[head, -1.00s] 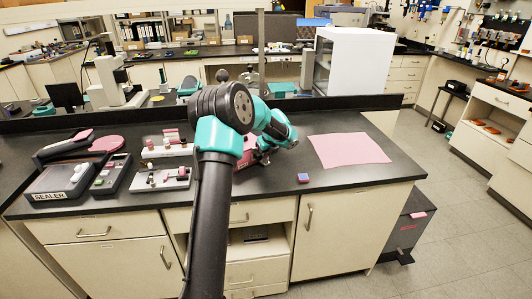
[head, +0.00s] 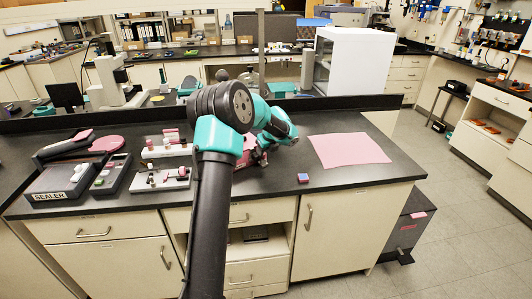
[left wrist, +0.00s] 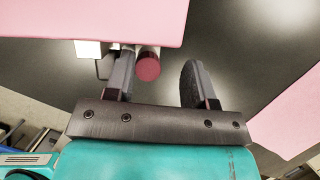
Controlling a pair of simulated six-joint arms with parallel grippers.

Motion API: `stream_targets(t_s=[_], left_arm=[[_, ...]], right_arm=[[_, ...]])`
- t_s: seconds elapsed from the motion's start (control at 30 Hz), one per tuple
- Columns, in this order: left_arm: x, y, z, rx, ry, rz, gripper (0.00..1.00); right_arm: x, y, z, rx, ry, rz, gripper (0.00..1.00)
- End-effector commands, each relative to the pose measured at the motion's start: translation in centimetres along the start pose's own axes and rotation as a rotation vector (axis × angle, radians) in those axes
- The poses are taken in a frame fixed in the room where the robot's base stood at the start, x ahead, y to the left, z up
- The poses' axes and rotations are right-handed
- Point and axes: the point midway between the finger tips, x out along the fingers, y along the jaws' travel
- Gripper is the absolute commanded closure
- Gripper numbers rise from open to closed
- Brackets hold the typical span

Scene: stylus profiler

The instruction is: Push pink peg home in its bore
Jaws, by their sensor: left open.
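In the left wrist view a round dark-pink peg end (left wrist: 148,66) shows between my left gripper's fingers, close to the left finger. A paler cylindrical part shows behind it. I cannot tell whether the finger touches it, nor how deep the peg sits; its bore is not visible. My left gripper (left wrist: 160,68) is open. A broad pink surface (left wrist: 90,18) and a white block (left wrist: 88,48) are just beyond the left finger. In the head view my left gripper (head: 262,157) is at the bench, mostly hidden by its arm, beside a partly covered pink thing. My right gripper is not in view.
A pink mat (head: 348,150) lies on the black bench (head: 340,185) at the right. A sealer (head: 62,180) and small fixtures (head: 162,178) stand at the left. A low dark ledge (head: 345,102) runs behind.

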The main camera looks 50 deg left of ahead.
Motion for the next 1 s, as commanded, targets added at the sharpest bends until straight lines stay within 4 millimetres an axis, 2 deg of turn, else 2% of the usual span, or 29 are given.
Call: stream_targets(t_s=[0.7, 1.0], left_arm=[[-5.2, 0.0, 2.2, -0.001, -0.002, -0.001, 0.5], [-5.5, 0.0, 2.3, -0.001, 0.0, 0.0, 0.5]], right_arm=[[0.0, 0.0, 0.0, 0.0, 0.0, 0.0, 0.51], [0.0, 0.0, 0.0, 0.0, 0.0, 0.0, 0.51]])
